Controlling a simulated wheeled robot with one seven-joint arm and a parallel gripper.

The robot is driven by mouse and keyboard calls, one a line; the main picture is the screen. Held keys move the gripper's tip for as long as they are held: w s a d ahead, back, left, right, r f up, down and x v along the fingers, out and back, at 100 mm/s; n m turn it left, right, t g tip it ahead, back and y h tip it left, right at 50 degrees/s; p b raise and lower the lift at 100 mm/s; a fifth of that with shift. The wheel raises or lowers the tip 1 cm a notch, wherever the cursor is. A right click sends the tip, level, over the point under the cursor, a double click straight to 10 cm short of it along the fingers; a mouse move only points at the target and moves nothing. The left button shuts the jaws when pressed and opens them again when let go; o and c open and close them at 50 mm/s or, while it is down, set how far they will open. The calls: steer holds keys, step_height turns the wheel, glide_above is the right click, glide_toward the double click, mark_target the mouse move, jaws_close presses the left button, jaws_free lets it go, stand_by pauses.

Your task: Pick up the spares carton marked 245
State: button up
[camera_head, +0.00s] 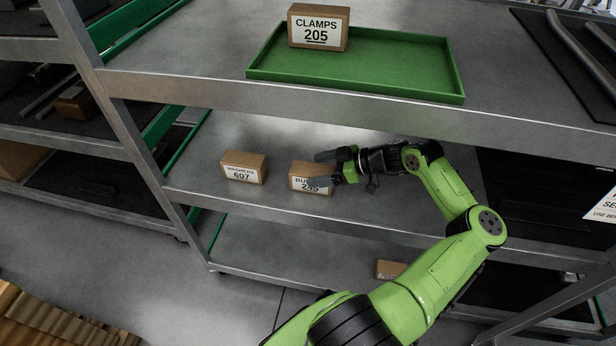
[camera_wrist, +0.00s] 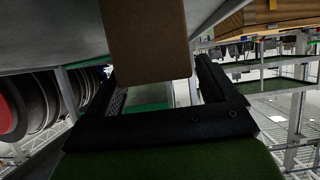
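The carton marked 245 (camera_head: 311,179) is a small brown box with a white label on the middle shelf. Its label's upper line starts with "BU", and the rest is hidden behind my gripper. My gripper (camera_head: 338,166) reaches in from the right, with its dark fingers at the carton's top and right side. In the wrist view a plain brown carton face (camera_wrist: 146,40) fills the upper middle. My gripper's fingers (camera_wrist: 155,85) stand spread on either side of it, with a narrow gap showing at the right finger. The carton appears to rest on the shelf.
A carton marked 607 (camera_head: 243,168) stands to the left on the same shelf. Above, a green tray (camera_head: 400,88) holds the CLAMPS 205 carton (camera_head: 318,27). Another carton (camera_head: 389,269) is on the lower shelf, partly behind my arm. The upper shelf's edge overhangs the middle shelf.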

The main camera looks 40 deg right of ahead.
steer(key=shift+w, duration=0.1)
steer(key=c, duration=1.2)
steer(key=shift+r, duration=0.1)
